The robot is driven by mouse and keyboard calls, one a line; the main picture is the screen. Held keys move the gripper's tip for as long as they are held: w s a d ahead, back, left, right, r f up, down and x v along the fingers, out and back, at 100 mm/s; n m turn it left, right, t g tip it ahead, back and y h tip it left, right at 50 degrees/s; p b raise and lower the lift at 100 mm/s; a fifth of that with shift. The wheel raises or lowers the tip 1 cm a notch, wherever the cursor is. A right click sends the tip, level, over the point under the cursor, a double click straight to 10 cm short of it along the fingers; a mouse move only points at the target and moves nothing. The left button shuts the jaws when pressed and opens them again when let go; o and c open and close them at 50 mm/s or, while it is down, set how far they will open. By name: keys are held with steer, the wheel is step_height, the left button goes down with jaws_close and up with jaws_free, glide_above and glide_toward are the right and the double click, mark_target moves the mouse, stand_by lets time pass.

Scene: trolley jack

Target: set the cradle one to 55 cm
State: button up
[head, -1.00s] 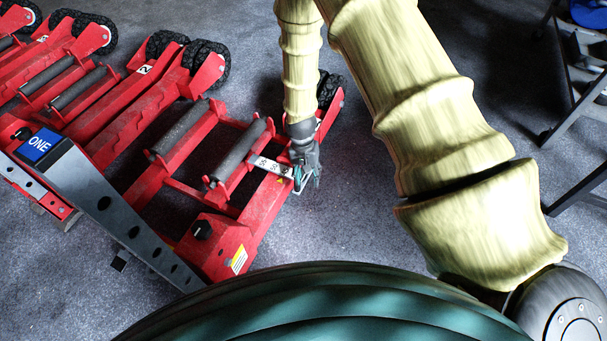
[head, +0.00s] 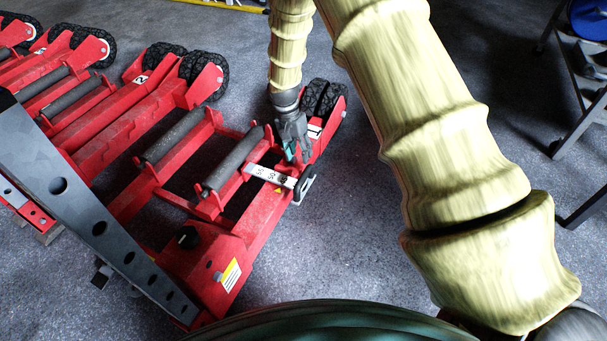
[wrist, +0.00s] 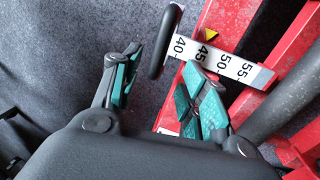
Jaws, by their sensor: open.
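Cradle one is the nearest red jack frame (head: 205,262), with two dark rollers. In the wrist view the scale (wrist: 228,64) reads 40, 45, 50, 55, and a yellow triangle pointer (wrist: 211,34) stands by about 45. The handle shows there edge-on as a dark bar (wrist: 160,55). My gripper (head: 292,150) is open and empty, just beyond the handle in the head view. In the wrist view the handle lies between the teal-padded fingertips; contact is unclear.
A grey post with holes (head: 100,230) rises over the frame's left side. More red cradles (head: 125,95) stand to the left, one marked 2. Dark wheels (head: 325,97) are behind my gripper. A dark stand (head: 575,95) is at the right. Grey floor (head: 345,235) is clear between.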

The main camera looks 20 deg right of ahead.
mark_target(304, 174)
steer(key=f+b, duration=0.1)
steer(key=f, duration=0.2)
steer(key=s+f+b, duration=0.1)
steer(key=f, duration=0.2)
steer(key=d+f+b, duration=0.1)
steer(key=f, duration=0.2)
steer(key=shift+s+d+f, duration=0.1)
steer(key=shift+s, duration=0.1)
jaws_close()
